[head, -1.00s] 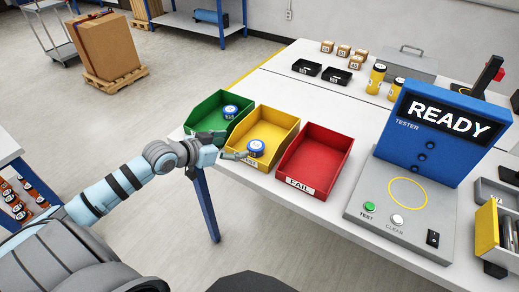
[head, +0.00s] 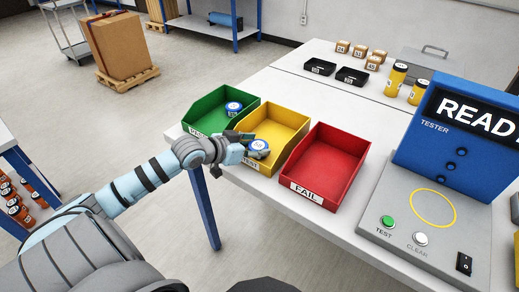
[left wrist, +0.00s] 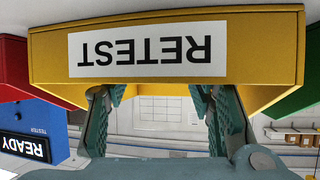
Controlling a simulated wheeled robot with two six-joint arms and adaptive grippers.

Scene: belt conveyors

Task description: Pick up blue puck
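A blue puck with a white label (head: 259,146) shows at the yellow RETEST bin (head: 285,125), over its front left part. A second blue puck (head: 234,107) lies in the green bin (head: 196,112). My left gripper (head: 250,149) is at the front edge of the yellow bin, its fingers beside the nearer puck; contact is unclear. In the left wrist view its two fingers (left wrist: 163,105) stand apart with no puck visible between them. The RETEST front wall (left wrist: 270,48) fills the top there and may hide the puck. My right gripper is out of view.
The red FAIL bin (head: 343,138) stands just right of the yellow one. The blue tester (head: 462,130), with its grey button base (head: 385,250), is further right. Small black trays (head: 318,67), boxes and yellow cylinders stand behind. Bare white table (head: 385,112) lies between.

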